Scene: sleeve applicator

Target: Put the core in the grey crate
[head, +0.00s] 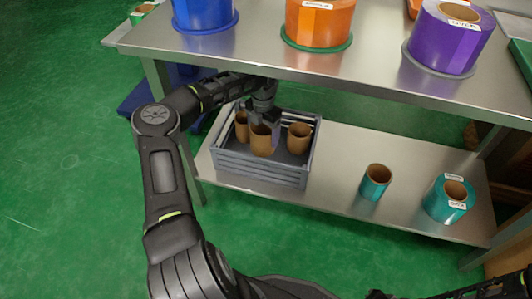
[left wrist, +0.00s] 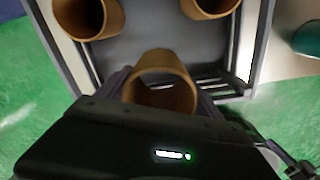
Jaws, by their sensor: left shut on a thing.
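The grey crate (head: 262,171) stands on the lower shelf, left of the middle in the head view; its slatted wall also shows in the left wrist view (left wrist: 249,40). My left gripper (head: 263,124) is shut on a brown cardboard core (head: 263,141), held upright at the crate, over its near part. I cannot tell whether this core touches the crate floor. The held core also shows in the left wrist view (left wrist: 162,82). Two other brown cores, a left one (head: 242,127) and a right one (head: 299,138), stand inside the crate. My right gripper is not clearly in view.
A teal roll (head: 375,182) and a wider labelled teal roll (head: 449,199) stand on the lower shelf (head: 335,180), right of the crate. The steel upper shelf (head: 380,62) overhangs the crate and carries blue, orange and purple rolls. The shelf between crate and teal rolls is clear.

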